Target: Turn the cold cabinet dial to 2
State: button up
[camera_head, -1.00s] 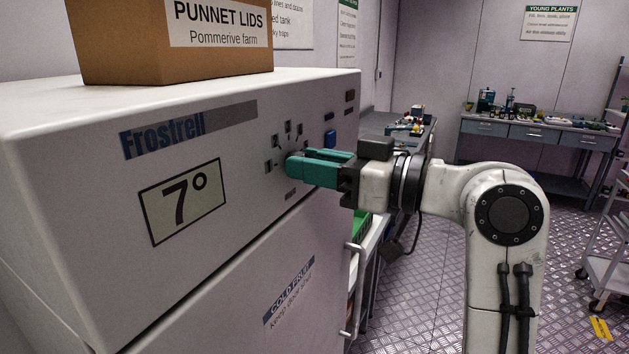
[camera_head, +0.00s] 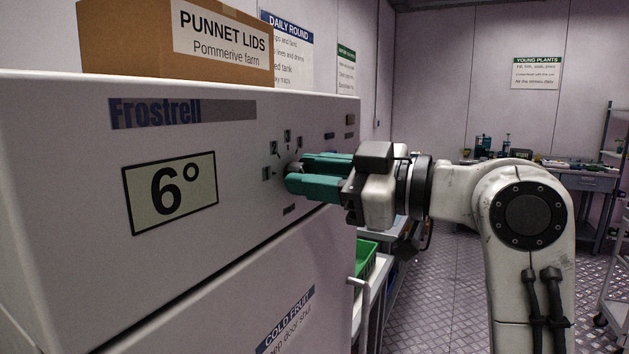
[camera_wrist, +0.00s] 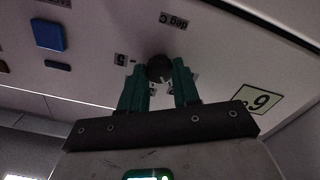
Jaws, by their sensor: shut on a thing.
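The cold cabinet (camera_head: 60,230) is a white Frostrell unit filling the left of the head view. Its display (camera_head: 170,192) reads 6°. The dial (camera_head: 296,168) is on the panel right of the display, mostly hidden behind my green fingers in the head view. In the wrist view the dial (camera_wrist: 159,68) is a dark round knob between the fingertips. My gripper (camera_head: 300,178) is shut on the dial, its fingers on either side. Small number labels ring the dial; most are too small or covered to read.
A cardboard box (camera_head: 130,40) marked PUNNET LIDS stands on the cabinet. A blue button (camera_wrist: 48,35) is on the panel near the dial. A green crate (camera_head: 366,258) is beyond the cabinet's right edge. Open metal floor (camera_head: 420,310) lies to the right.

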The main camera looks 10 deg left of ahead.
jog(key=o, duration=1.1)
jog(key=shift+c, duration=0.2)
jog(key=shift+d, duration=0.15)
jog(key=b+v, duration=0.2)
jog(key=v, duration=0.8)
jog(key=shift+s+d, duration=0.2)
jog(key=shift+d, duration=0.05)
